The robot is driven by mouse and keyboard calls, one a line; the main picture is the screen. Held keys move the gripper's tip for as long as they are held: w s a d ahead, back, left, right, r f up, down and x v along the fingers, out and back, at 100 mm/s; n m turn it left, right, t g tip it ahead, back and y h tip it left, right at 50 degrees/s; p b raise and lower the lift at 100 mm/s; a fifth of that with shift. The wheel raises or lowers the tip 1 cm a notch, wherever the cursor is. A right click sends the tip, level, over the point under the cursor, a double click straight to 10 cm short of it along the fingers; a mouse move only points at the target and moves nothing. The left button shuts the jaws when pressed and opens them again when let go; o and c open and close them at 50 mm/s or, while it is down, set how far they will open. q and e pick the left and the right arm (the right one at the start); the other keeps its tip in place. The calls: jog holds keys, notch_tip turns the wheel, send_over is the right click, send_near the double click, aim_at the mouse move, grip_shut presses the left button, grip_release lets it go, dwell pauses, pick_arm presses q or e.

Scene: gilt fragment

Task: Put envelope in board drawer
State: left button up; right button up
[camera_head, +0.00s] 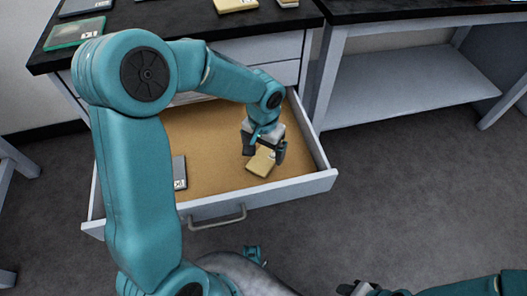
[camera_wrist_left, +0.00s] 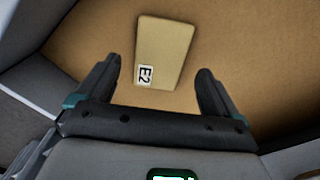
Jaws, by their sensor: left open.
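A tan envelope (camera_head: 260,163) lies on the brown floor of the open drawer (camera_head: 215,140), near its front right. In the left wrist view the envelope (camera_wrist_left: 164,50) carries a white label reading "E2". My left gripper (camera_head: 264,152) is over the drawer, right by the envelope. Its jaws (camera_wrist_left: 160,85) are apart, with the envelope beyond and between the fingertips, and nothing is gripped. Part of my right gripper (camera_head: 358,288) shows at the bottom edge; its jaws are not clear.
A dark grey flat item (camera_head: 179,172) lies in the drawer's left part. On the black worktop are a green-edged flat item (camera_head: 75,33), a dark one (camera_head: 85,6) and a tan one (camera_head: 235,4). A grey shelf table (camera_head: 400,90) stands at right.

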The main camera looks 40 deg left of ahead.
aim_at(263, 159)
pick_arm(q)
notch_tip(263, 159, up, 9)
jog(key=p, duration=0.2)
dwell(0.4)
